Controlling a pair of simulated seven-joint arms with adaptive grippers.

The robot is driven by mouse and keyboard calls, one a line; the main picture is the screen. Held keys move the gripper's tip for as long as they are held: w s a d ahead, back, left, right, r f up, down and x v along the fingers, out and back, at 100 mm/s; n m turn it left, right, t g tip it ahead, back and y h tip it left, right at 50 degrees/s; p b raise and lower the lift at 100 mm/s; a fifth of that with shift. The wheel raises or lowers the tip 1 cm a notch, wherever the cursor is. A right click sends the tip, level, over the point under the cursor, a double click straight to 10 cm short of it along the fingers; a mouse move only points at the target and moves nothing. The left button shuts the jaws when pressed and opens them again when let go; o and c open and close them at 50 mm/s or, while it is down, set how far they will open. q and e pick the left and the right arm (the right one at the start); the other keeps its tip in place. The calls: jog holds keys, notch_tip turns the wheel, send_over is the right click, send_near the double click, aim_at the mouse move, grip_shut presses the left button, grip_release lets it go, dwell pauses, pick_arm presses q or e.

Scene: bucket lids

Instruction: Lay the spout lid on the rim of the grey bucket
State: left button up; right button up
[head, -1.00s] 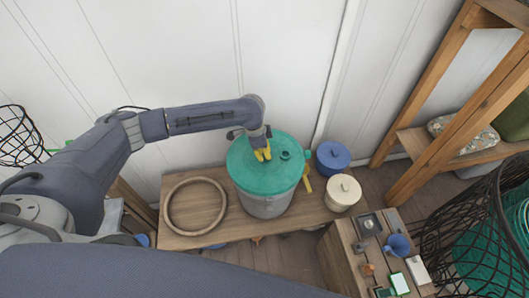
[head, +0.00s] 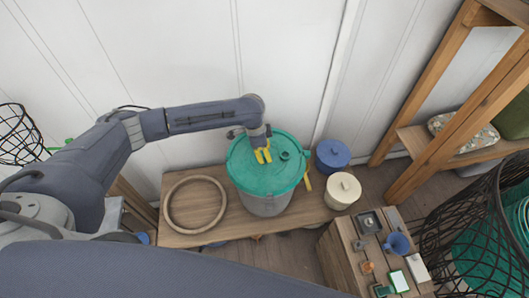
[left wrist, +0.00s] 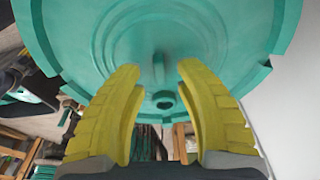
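The teal spout lid (head: 250,178) lies over the top of the grey bucket (head: 266,205), which stands on the wooden bench. The lid looks roughly level and covers the bucket's mouth; its round spout (head: 284,155) is on the right side. The rim itself is hidden under the lid. My left gripper (head: 263,156) is just above the lid's middle, its yellow fingers spread. In the left wrist view the lid (left wrist: 100,40) fills the top, and the open fingers (left wrist: 158,75) stand either side of its small raised grip with nothing clamped. My right gripper is not in view.
A wooden ring (head: 169,208) lies left of the bucket. A blue lidded pot (head: 332,156) and a cream one (head: 342,192) stand close to its right. A crate top with small items (head: 345,255) is at the lower right, beside a black wire basket (head: 440,225).

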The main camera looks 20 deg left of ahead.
pick_arm(q)
jog(key=shift+c, duration=0.5)
jog(key=v, duration=0.9)
jog(key=shift+d, duration=0.2)
jog(key=shift+w, duration=0.1)
dwell(0.5)
